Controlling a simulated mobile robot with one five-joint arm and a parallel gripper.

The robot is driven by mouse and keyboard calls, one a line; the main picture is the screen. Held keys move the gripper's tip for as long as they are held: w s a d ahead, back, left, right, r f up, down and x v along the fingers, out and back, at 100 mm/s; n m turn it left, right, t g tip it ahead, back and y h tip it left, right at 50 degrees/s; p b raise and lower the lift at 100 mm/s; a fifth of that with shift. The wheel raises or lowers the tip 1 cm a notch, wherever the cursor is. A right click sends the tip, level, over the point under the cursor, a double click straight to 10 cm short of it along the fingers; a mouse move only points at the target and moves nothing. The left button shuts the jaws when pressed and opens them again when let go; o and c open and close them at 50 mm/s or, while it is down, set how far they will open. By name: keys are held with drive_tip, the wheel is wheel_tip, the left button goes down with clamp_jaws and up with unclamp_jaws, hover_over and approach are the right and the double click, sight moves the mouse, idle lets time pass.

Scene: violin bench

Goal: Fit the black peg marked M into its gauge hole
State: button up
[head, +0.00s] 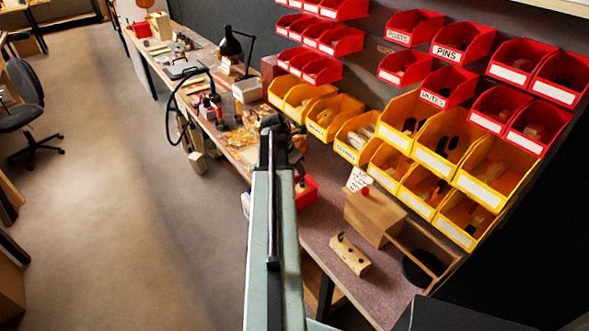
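A small pale wooden block (350,257) lies on the near part of the bench, right of my arm. It has several dark spots on it, holes or pegs; one at its far end looks like a dark peg (340,237) standing up. No letter M can be read, so I cannot tell which is the black peg marked M. My gripper (284,134) is at the far end of my outstretched arm, over the bench and well beyond the block. Its fingers are dark and blend with the clutter, and their opening is hidden.
A brown box (374,216) with a handwritten card (359,180) stands behind the block. A round black thing (420,270) lies at the right. A red tray (306,192) sits beside my arm. Yellow bins (449,141) hang above. Bare bench (385,291) surrounds the block.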

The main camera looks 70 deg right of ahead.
sight(302, 186)
drive_tip(key=b+x, duration=0.6)
drive_tip(key=x, duration=0.1)
drive_tip(key=shift+a+f+b, duration=0.1)
drive_tip(key=shift+f+b, duration=0.05)
drive_tip(key=shift+b, duration=0.25)
drive_tip(key=shift+s+d+f+b, duration=0.1)
drive_tip(key=shift+d+f+b, duration=0.1)
drive_tip(key=shift+f+b, duration=0.15)
drive_tip(key=shift+r, duration=0.1)
clamp_jaws()
